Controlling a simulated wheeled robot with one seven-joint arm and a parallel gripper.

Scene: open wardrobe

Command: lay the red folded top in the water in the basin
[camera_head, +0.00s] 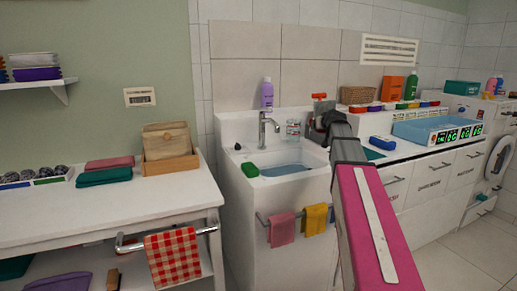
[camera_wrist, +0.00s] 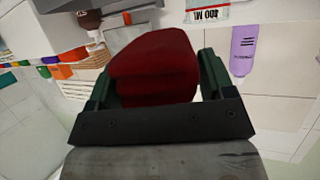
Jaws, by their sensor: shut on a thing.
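The red folded top (camera_wrist: 155,68) is between the dark green fingers of my gripper (camera_wrist: 160,58) in the wrist view, and the jaws are shut on it. In the head view my gripper (camera_head: 322,122) is near the back right of the basin, above its rim level. I cannot clearly make out the top there, as the arm covers much of that spot. The white basin (camera_head: 240,176) holds blue water (camera_head: 287,170), to the left of and below my gripper. The top is apart from the water.
A tap (camera_head: 263,128) rises at the basin's back left, with a purple bottle (camera_head: 267,93) on the ledge behind. A green block (camera_head: 250,170) sits on the left rim. Pink (camera_head: 283,229) and yellow (camera_head: 315,219) cloths hang in front. A blue tray (camera_head: 437,131) stands on the right counter.

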